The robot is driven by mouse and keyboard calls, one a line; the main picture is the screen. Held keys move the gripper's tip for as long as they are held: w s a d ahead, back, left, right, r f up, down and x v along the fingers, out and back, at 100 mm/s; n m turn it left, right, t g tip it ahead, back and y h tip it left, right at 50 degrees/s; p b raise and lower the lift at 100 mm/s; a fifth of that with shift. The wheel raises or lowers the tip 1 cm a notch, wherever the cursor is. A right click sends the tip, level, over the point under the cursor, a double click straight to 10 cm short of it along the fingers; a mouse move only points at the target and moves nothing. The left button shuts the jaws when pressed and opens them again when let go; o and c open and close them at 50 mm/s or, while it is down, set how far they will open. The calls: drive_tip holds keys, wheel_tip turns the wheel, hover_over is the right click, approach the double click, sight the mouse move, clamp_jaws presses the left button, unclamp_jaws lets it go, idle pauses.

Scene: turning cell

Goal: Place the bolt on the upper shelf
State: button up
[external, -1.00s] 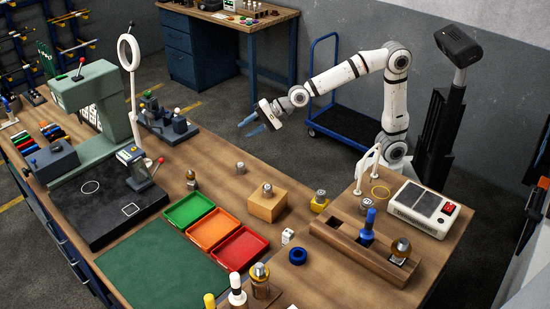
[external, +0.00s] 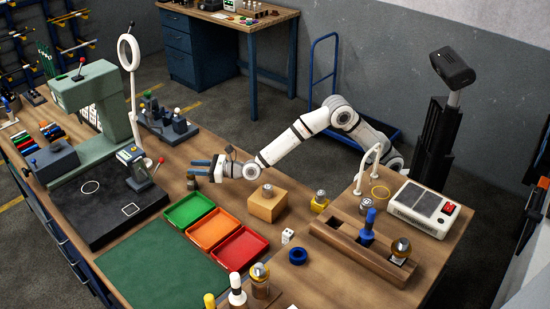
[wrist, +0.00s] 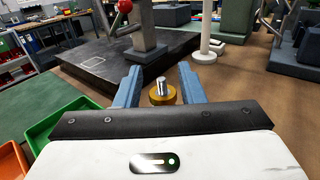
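My gripper (external: 200,168) is low over the bench near its back edge, blue fingers pointing left. In the wrist view the fingers (wrist: 160,88) are apart, with a small piece with a steel pin and brass collar (wrist: 162,92) upright between them; gaps show on both sides. In the external view this piece (external: 191,182) shows partly at the fingertips. I cannot tell for sure whether it is the bolt. Other small steel-topped pieces stand on a wooden block (external: 266,208) and a yellow holder (external: 319,205). I cannot make out an upper shelf.
Green (external: 188,211), orange (external: 213,229) and red (external: 241,249) trays lie in front of my gripper. A dark plate (external: 100,222) with a green press (external: 95,95) stands to the left. A wooden rack (external: 345,243) and white device (external: 422,209) stand at right.

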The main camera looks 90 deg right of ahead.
drive_tip(key=shift+f, duration=1.2)
drive_tip(key=w, duration=0.1)
drive_tip(key=w+p, duration=0.1)
drive_tip(key=w, duration=0.3)
drive_tip(key=shift+d+r, duration=0.15)
drive_tip(key=shift+d, duration=0.2)
drive_tip(key=shift+c, duration=0.2)
clamp_jaws()
drive_tip(key=shift+r, duration=0.1)
